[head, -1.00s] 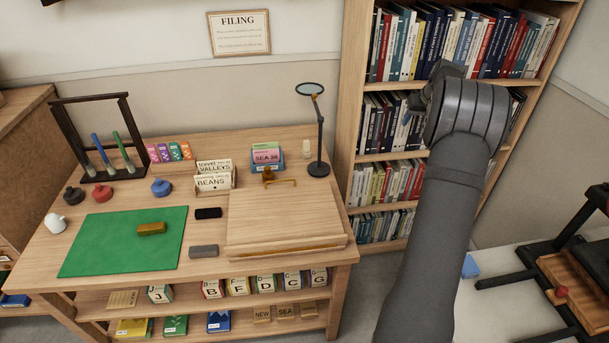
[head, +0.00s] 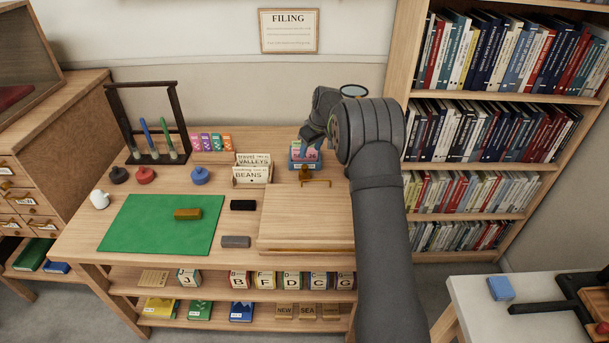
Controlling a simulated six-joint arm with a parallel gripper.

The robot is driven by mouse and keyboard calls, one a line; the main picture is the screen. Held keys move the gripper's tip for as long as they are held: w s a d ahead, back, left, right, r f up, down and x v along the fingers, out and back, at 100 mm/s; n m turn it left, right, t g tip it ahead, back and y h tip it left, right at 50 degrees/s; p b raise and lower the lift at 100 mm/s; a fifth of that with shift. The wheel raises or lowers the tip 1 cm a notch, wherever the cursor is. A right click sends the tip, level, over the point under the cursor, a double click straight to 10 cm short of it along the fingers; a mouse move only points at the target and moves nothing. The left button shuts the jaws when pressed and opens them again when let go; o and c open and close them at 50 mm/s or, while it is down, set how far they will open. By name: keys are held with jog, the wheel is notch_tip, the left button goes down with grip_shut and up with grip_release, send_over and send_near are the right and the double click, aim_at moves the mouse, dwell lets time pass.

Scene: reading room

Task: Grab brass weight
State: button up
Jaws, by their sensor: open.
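A brass-coloured bar (head: 188,214) lies flat on the green mat (head: 140,235) at the left of the desk. A smaller brass piece (head: 305,174) stands at the back of the sloped wooden board, beside a thin brass bracket (head: 317,183). I cannot tell for sure which one is the brass weight; the bar is the larger block. My gripper (head: 307,142) is open, with its fingers pointing down in front of the card box at the desk's back right. It is well to the right of the bar. My arm hides the magnifier lamp's stand.
A grey block (head: 236,242) and a black block (head: 243,205) lie between the mat and the sloped board (head: 300,220). A bookcase (head: 407,80) is on the right.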

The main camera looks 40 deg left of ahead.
aim_at(305, 166)
jog(key=x, duration=0.8)
jog(key=shift+a+f, duration=0.15)
jog(key=shift+f, duration=0.25)
jog(key=shift+x, duration=2.35)
jog(key=shift+w+a, duration=0.15)
jog(key=shift+w, duration=0.05)
jog(key=c, duration=1)
jog(key=shift+r, duration=0.1)
grip_shut()
jog(key=shift+r, duration=0.1)
